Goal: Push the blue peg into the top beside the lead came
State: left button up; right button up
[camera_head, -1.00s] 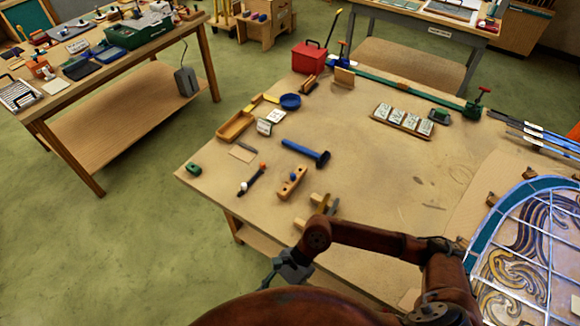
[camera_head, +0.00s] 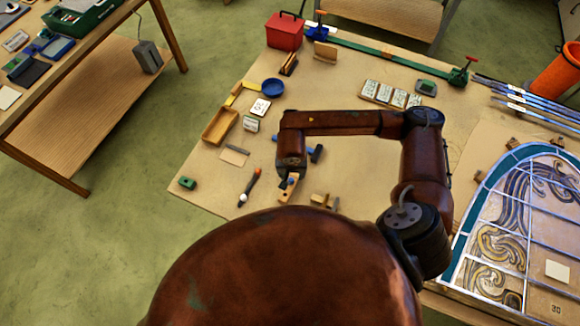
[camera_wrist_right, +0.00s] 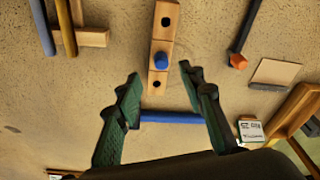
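The blue peg (camera_wrist_right: 161,60) stands in the middle of a pale wooden block (camera_wrist_right: 161,30) with dark holes either side of it, in the right wrist view. My right gripper (camera_wrist_right: 160,74) is open and empty, its two green fingertips apart, one to each side of the block's near end. How high the fingers are above the block I cannot tell. In the head view the block (camera_head: 287,194) is mostly hidden by my right gripper (camera_head: 289,180). The leaded panel (camera_head: 515,225), with its pale lead lines, lies at the right of the bench. My left gripper is out of view.
A hammer's blue handle (camera_wrist_right: 172,117) lies crosswise between my fingers in the wrist view. An orange-tipped tool (camera_head: 250,187), a wooden tray (camera_head: 219,126) and a blue dish (camera_head: 273,87) are to the left. Bare bench top (camera_head: 350,160) lies between the block and panel.

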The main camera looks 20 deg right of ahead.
aim_at(291, 180)
jog(key=shift+w+f+p, duration=0.2)
jog(key=shift+f+p, duration=0.15)
jog(key=shift+f, duration=1.1)
jog(key=shift+w+f+p, duration=0.15)
jog(key=shift+f+p, duration=0.2)
jog(key=shift+f, duration=1.05)
grip_shut()
